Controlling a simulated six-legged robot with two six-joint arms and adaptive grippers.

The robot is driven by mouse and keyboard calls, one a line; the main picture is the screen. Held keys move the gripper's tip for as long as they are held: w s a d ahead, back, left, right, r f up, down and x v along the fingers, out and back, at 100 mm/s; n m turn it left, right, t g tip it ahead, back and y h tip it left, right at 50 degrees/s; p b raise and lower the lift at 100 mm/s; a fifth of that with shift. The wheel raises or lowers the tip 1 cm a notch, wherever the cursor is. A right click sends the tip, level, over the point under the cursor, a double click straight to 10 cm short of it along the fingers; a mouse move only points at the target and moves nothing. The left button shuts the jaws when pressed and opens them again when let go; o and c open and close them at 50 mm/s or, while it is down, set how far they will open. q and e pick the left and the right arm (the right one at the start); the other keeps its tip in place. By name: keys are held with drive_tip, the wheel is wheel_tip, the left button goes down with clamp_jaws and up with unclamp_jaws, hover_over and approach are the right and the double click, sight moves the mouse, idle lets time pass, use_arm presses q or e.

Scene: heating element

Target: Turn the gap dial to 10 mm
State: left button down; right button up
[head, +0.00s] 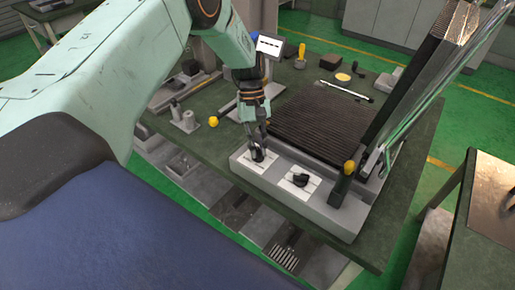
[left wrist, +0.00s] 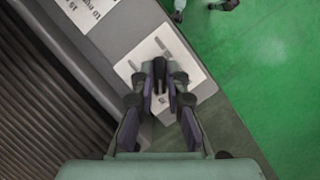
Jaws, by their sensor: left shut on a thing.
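My left gripper (head: 257,150) reaches down onto the left of two black dials on the machine's grey front ledge (head: 343,218). It is shut on this dial, whose black knob (left wrist: 160,84) shows between the fingertips (left wrist: 160,76) in the left wrist view. The dial's white plate (head: 249,167) has marks around the knob, partly hidden by the fingers. The second dial (head: 300,180) sits free on its own white plate to the right. Plate markings are too small to read surely, so I cannot tell the gap dial or its setting. My right gripper is not in view.
A dark ribbed bed (head: 318,122) lies behind the ledge. A yellow-knobbed lever (head: 347,172) and a tilted clear guard (head: 440,90) stand at the right. Another yellow-knobbed lever (head: 213,121) is left of my gripper. Tools lie on the green table (head: 408,190).

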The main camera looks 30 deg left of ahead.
use_arm(q)
drive_tip(key=shift+w+m, duration=0.1)
drive_tip(key=shift+m, duration=0.5)
drive_tip(key=shift+y, duration=0.3)
drive_tip(key=c, duration=1.4)
unclamp_jaws()
drive_tip(key=shift+a, duration=0.1)
drive_tip(key=shift+o, duration=0.2)
drive_tip(key=v, duration=1.2)
drive_tip(key=shift+w, duration=0.2)
drive_tip(key=shift+f, duration=0.1)
